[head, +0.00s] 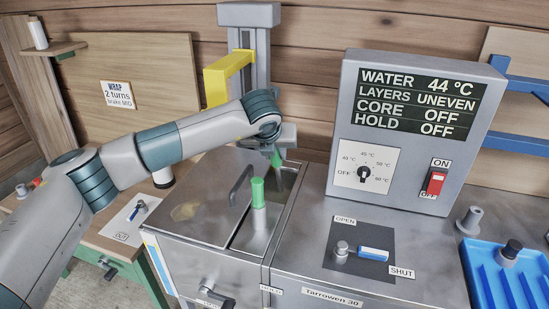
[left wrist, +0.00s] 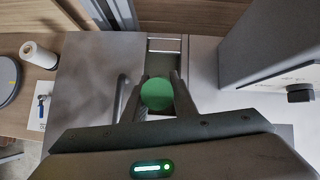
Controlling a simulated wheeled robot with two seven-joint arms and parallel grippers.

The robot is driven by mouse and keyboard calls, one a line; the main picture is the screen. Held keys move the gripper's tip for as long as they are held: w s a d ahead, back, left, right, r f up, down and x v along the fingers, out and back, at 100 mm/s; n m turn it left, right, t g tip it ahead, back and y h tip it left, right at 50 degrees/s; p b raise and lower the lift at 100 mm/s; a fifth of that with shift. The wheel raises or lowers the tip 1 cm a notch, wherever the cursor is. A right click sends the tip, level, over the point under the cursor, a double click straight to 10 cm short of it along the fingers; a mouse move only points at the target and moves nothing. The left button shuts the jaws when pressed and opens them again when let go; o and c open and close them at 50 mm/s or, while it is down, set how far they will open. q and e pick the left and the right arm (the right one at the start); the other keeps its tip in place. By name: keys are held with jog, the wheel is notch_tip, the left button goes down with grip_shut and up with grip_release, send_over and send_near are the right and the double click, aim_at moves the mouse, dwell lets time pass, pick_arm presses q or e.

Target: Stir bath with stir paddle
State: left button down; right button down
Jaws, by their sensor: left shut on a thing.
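The bath (head: 285,213) is a metal tank whose narrow opening shows beside a lid (head: 195,195) with a bar handle. My left gripper (head: 279,148) is over the far end of the opening, shut on a green handle (head: 275,159), apparently the stir paddle's. The left wrist view shows its round green top (left wrist: 157,94) between the fingers; what lies below is hidden. A second green-topped piece (head: 258,192) with a grey metal lower part stands upright nearer in the opening. The display (head: 418,100) reads WATER 44 °C, LAYERS UNEVEN, CORE OFF, HOLD OFF. My right gripper is not in view.
A grey column (head: 262,45) with a yellow bracket (head: 228,75) stands behind the bath. The control box has a dial (head: 364,173) and red switch (head: 436,183). A blue lever (head: 373,254) lies between OPEN and SHUT labels. A blue tray (head: 480,285) is at right.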

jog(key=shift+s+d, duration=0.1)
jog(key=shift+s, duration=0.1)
pick_arm(q)
jog(key=c, duration=1.5)
grip_release()
jog(key=shift+o, duration=0.2)
jog(key=shift+s+r, duration=0.35)
jog(key=shift+r, duration=0.05)
jog(key=b+v, duration=0.3)
jog(key=v, duration=1.3)
jog(key=shift+s+b, duration=0.15)
jog(key=shift+b, duration=0.25)
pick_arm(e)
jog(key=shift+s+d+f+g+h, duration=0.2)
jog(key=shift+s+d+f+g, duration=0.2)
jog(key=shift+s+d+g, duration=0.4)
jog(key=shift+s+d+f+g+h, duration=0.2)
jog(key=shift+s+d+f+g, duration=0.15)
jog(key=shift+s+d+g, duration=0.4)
pick_arm(q)
jog(key=shift+a+r, duration=0.1)
jog(key=shift+r, duration=0.05)
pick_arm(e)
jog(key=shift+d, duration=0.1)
